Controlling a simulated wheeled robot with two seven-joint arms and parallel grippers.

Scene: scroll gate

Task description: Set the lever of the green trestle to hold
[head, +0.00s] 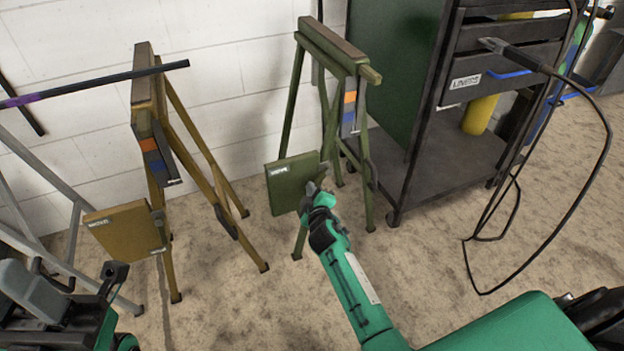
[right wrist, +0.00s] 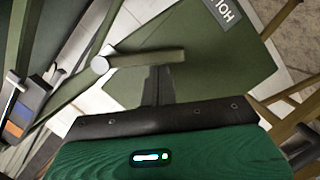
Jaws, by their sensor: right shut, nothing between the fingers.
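The green trestle (head: 327,45) stands against the wall, with a green plate (head: 291,182) low on its near side. A small white label shows on the plate, too small to read surely in the head view. In the right wrist view the plate (right wrist: 215,70) has a label starting "HOL", cut by the frame edge. The olive lever (right wrist: 150,57) runs from a grey round pivot, its free end pointing right. My right gripper (head: 312,190) is shut and empty, its fingertips (right wrist: 160,72) at the lever; contact is unclear. My left gripper (head: 40,290) is at the lower left, jaws unclear.
An ochre trestle (head: 144,90) with its own plate (head: 125,229) stands to the left, and a grey trestle (head: 45,170) beyond it. A dark tool cart (head: 440,150) with a hanging black cable (head: 575,205) stands to the right. The floor in front is bare.

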